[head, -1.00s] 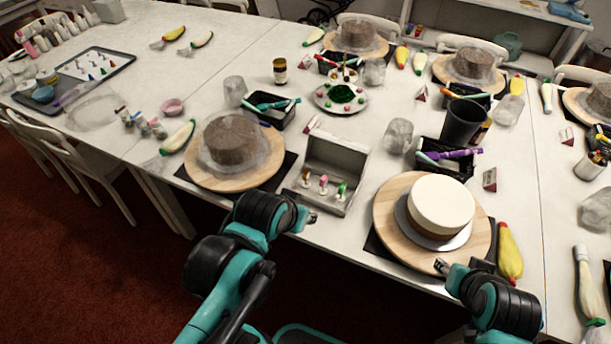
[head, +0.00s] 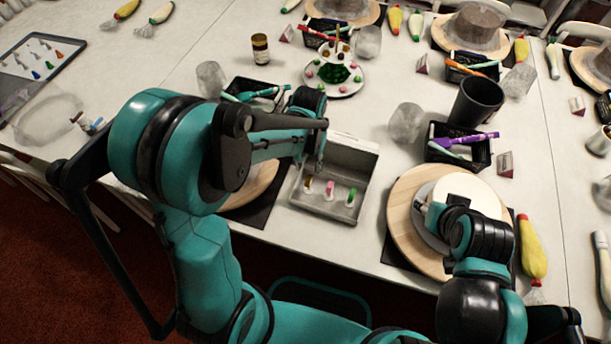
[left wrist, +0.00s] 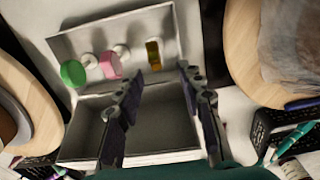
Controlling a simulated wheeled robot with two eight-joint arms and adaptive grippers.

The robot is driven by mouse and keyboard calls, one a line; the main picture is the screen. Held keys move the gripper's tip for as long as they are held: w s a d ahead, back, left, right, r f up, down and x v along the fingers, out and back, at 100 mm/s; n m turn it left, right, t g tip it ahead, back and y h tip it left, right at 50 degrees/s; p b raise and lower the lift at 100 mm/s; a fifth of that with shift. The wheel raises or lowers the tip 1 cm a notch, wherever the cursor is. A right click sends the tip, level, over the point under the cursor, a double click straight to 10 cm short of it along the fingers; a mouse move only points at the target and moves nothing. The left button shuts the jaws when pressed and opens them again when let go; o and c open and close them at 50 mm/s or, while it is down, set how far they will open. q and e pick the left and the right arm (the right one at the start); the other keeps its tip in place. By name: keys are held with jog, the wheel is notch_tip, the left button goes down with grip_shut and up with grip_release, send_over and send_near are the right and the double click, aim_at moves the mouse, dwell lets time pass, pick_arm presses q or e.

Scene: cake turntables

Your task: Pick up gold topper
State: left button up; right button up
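The gold topper (head: 308,184) stands in the open grey metal box (head: 357,196), leftmost in a row with a pink topper (head: 330,188) and a green topper (head: 350,196). In the left wrist view the gold topper (left wrist: 154,54) is rightmost, just beyond the gap between my fingertips and not touched. My left gripper (left wrist: 158,78) is open and empty above the box; in the head view its fingers (head: 316,158) are partly hidden by my arm. My right gripper (head: 424,214) is over the left edge of the white cake (head: 465,188); its fingers are too small to read.
A wooden turntable (head: 402,225) bears the cake right of the box. Another turntable (head: 262,182) is partly behind my left arm. A black tray of tools (head: 445,156) and a clear cup (head: 405,124) stand behind. The box walls surround the toppers closely.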

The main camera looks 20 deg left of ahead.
aim_at(309, 177)
pick_arm(q)
jog(key=f+b, duration=0.1)
jog(key=f, duration=0.1)
jog(key=f+b, duration=0.1)
jog(key=f, duration=0.1)
jog(key=s+f+b, duration=0.1)
jog(key=f, duration=0.2)
jog(key=shift+d, duration=0.35)
grip_shut()
